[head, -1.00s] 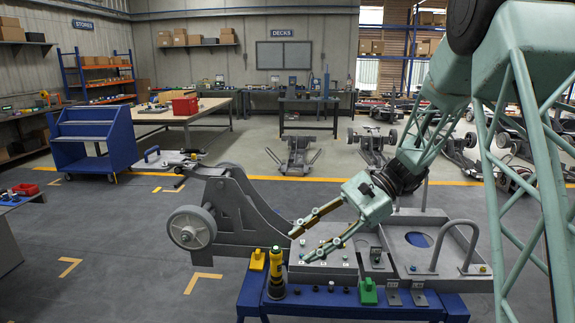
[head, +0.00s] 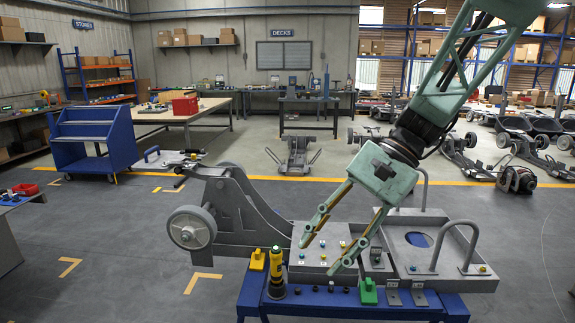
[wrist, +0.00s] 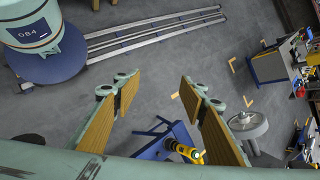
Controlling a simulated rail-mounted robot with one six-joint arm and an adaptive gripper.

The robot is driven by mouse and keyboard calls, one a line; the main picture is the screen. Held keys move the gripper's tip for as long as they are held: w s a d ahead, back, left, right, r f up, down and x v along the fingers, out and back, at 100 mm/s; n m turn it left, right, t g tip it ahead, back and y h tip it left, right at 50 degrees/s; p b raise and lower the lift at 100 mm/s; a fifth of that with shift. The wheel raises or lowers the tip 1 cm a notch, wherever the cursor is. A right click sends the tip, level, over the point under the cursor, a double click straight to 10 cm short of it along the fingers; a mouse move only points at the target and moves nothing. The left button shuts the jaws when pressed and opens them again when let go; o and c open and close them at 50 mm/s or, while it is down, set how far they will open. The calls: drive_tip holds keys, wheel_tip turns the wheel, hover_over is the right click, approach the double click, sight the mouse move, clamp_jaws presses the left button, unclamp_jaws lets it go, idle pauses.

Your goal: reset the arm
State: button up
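My gripper (head: 319,257) hangs from the green arm at the right of the head view, pointing down and to the left. Its two long fingers are spread apart with nothing between them. The fingertips appear in front of the grey chassis plate (head: 322,256); whether they touch it I cannot tell. In the wrist view, both tan-padded fingers of my gripper (wrist: 158,80) stand wide apart, with grey floor between them.
A blue bench (head: 345,306) below the gripper carries a yellow-black tool (head: 276,270), a yellow block (head: 257,260) and a green block (head: 368,291). A grey wheel (head: 191,229) and upright handles (head: 469,246) border the chassis. Floor at left is largely open.

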drive_tip(key=s+d+r+n+t+h, duration=0.2)
drive_tip(key=s+d, duration=0.2)
drive_tip(key=s, duration=0.5)
drive_tip(key=s+d+r+n+t+h, duration=0.2)
drive_tip(key=s+d, duration=0.3)
drive_tip(key=s, duration=0.3)
drive_tip(key=s+d+r+n+t+h, duration=0.2)
drive_tip(key=s+d+n+h, duration=0.1)
drive_tip(key=s, duration=0.6)
drive_tip(key=shift+s+d, duration=0.3)
drive_tip(key=shift+d, duration=0.4)
idle(0.7)
